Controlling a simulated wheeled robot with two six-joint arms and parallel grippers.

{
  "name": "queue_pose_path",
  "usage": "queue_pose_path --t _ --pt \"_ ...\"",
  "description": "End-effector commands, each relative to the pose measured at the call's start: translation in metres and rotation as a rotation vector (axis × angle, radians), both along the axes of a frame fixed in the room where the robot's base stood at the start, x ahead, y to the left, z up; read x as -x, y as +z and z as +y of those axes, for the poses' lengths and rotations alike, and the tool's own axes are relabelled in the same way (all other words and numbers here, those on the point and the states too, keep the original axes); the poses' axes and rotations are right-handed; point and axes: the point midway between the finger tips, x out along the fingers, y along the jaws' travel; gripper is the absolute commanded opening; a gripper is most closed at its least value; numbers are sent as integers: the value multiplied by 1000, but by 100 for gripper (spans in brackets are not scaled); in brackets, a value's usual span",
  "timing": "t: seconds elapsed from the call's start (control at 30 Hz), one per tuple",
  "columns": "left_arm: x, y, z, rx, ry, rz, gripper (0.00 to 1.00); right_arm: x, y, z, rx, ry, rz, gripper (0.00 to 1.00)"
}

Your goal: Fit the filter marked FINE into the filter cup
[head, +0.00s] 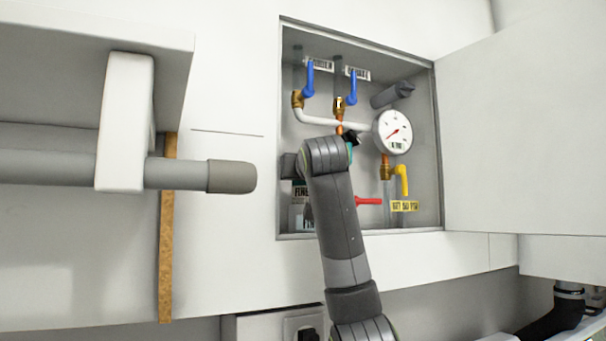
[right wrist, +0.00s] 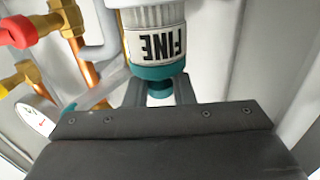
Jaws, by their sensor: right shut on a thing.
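The FINE filter (right wrist: 157,45) shows at the top middle of the right wrist view, a white body with upside-down black lettering and a teal end cap. My right gripper (right wrist: 159,92) is shut on the small teal knob at the end of this cap. In the head view my right arm reaches up into the wall recess, and its gripper is mostly hidden behind its own wrist. A bit of teal shows beside the wrist there. I cannot make out the filter cup for certain in either view. My left gripper is not in view.
The recess (head: 287,60) holds two blue-handled valves (head: 310,78), a round gauge (head: 394,131), a yellow handle (head: 403,180) and a red handle (head: 368,201) close around my right arm. An open white door (head: 525,140) is at right. A grey bar (head: 190,174) juts in from the left.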

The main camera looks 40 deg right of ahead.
Motion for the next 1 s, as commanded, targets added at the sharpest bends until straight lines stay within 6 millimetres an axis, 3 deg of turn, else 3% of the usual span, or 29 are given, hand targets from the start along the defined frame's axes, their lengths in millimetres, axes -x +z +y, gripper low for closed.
queue_pose_path --t 0.17,0.2,0.37,0.73,1.0 --pt "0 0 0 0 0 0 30 0 1 0 1 0 -1 0" --pt "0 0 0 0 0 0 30 0 1 0 1 0 -1 26" --pt "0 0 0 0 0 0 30 0 0 0 1 0 -1 47" --pt "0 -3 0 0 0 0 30 5 -1 3 0 0 0 48" --pt "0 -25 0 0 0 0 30 47 -3 31 2 2 -7 48"
